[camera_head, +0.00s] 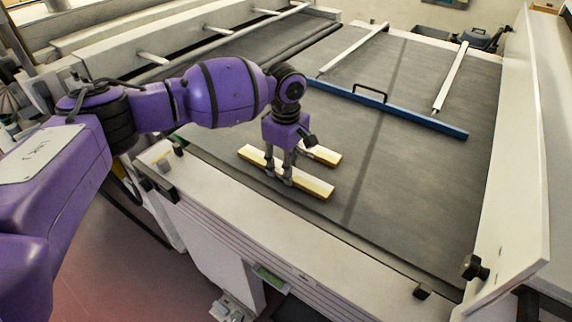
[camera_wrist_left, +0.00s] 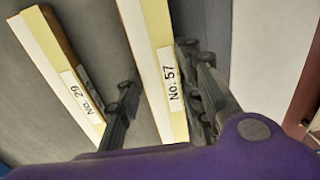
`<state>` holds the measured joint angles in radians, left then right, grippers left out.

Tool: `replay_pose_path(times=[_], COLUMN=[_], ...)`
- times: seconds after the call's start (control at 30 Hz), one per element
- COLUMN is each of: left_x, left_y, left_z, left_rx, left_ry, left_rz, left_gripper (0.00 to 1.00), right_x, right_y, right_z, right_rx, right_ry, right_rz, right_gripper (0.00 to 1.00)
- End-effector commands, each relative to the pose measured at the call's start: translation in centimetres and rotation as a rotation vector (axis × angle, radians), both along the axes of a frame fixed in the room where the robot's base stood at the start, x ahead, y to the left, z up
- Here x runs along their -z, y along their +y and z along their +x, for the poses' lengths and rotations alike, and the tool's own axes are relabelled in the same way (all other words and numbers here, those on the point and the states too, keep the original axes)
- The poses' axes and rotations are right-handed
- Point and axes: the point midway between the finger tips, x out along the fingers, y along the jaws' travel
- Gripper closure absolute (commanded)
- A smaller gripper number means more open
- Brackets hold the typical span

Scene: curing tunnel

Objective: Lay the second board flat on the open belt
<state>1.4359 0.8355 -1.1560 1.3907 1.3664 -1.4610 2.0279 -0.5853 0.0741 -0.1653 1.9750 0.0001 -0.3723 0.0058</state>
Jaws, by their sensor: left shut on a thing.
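My left gripper (camera_head: 279,178) is shut on a pale yellow board, the near one (camera_head: 313,186). In the left wrist view this board (camera_wrist_left: 150,50) bears the label "No. 57" and has one finger on each side. It looks level, at or just above the dark grey belt (camera_head: 425,180); I cannot tell if it touches. A second, similar board (camera_head: 325,156) lies flat on the belt just behind it, partly hidden by the gripper. That board (camera_wrist_left: 52,50) reads "No. 29" in the left wrist view. The two are roughly parallel with a gap between them. My right gripper is not in view.
A blue bar with a black handle (camera_head: 405,111) crosses the belt behind the boards. Pale rods (camera_head: 451,78) lie beyond it. A white frame edge (camera_head: 290,240) runs along the front, and a tall white panel (camera_head: 520,160) stands at right. The belt right of the boards is clear.

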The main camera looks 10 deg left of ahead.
Motion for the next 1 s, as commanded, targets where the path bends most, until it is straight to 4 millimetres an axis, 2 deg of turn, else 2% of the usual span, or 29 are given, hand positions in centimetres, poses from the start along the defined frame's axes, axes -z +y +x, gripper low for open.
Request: replay_pose_path(times=[0.27, 0.3, 0.43, 0.8, 0.87, 1.0], left_x=[0.0, 0.0, 0.0, -0.4, -1.1, -4.0], left_y=[0.0, 0.0, 0.0, 0.0, 0.0, 0.0], left_z=[0.1, 0.1, 0.1, 0.0, 0.1, 0.1], left_rx=[0.000, 0.000, 0.000, 0.000, 0.000, 0.001], left_ry=[-0.003, -0.004, -0.002, -0.002, -0.003, -0.007], left_rz=[0.000, 0.001, 0.000, -0.001, 0.000, -0.001], left_gripper=[0.93, 0.62, 0.47, 0.47, 0.47, 0.47], right_x=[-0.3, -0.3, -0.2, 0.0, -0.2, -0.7], right_y=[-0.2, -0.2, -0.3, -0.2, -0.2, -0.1], right_z=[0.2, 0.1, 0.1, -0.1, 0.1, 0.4], right_rx=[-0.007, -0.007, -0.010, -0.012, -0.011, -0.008], right_ry=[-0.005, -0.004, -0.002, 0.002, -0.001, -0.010], right_rz=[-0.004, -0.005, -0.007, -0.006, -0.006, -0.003], right_gripper=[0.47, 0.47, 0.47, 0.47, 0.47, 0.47])
